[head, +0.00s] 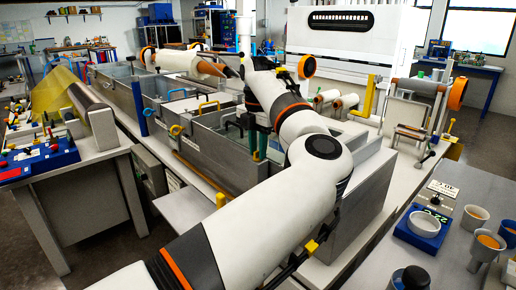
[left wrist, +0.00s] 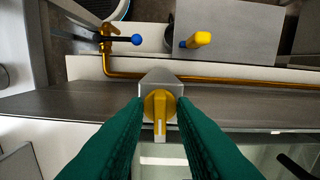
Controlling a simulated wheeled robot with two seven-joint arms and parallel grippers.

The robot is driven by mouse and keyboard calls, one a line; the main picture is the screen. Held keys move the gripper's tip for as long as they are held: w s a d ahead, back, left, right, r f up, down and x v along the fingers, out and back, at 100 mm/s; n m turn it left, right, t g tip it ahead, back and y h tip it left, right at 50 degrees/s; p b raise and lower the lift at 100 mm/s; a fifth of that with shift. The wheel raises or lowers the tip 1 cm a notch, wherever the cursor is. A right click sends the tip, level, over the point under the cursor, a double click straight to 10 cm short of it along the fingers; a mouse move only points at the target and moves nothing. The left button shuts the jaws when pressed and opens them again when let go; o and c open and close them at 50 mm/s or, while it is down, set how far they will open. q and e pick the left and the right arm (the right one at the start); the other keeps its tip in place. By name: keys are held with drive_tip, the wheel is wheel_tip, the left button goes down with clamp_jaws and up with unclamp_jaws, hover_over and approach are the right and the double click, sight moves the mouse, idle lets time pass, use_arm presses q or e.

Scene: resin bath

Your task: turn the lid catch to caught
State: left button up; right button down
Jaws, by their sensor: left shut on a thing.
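The lid catch (left wrist: 160,103) is a yellow knob with a pale stripe, on a grey block (left wrist: 160,80) at the bath's edge. In the left wrist view its handle points toward the bottom of the picture. My left gripper (left wrist: 160,113) has green fingers on either side of the handle and is shut on it. In the head view the left gripper (head: 258,150) reaches down at the near end of the grey bath (head: 213,160); the catch is hidden there. My right gripper is not in view.
A brass pipe (left wrist: 215,77) runs alongside the edge, with a blue-tipped lever (left wrist: 136,40) and a yellow handle (left wrist: 199,39) beyond. In the head view a blue console (head: 38,160) stands left; cups (head: 474,217) and a blue scale (head: 421,228) stand right.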

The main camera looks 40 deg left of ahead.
use_arm(q)
drive_tip(key=shift+r, duration=0.15)
drive_tip(key=o, duration=0.6)
drive_tip(key=shift+o, duration=0.2)
wheel_tip(320, 180, up, 12)
drive_tip(key=shift+p, duration=0.3)
idle(0.5)
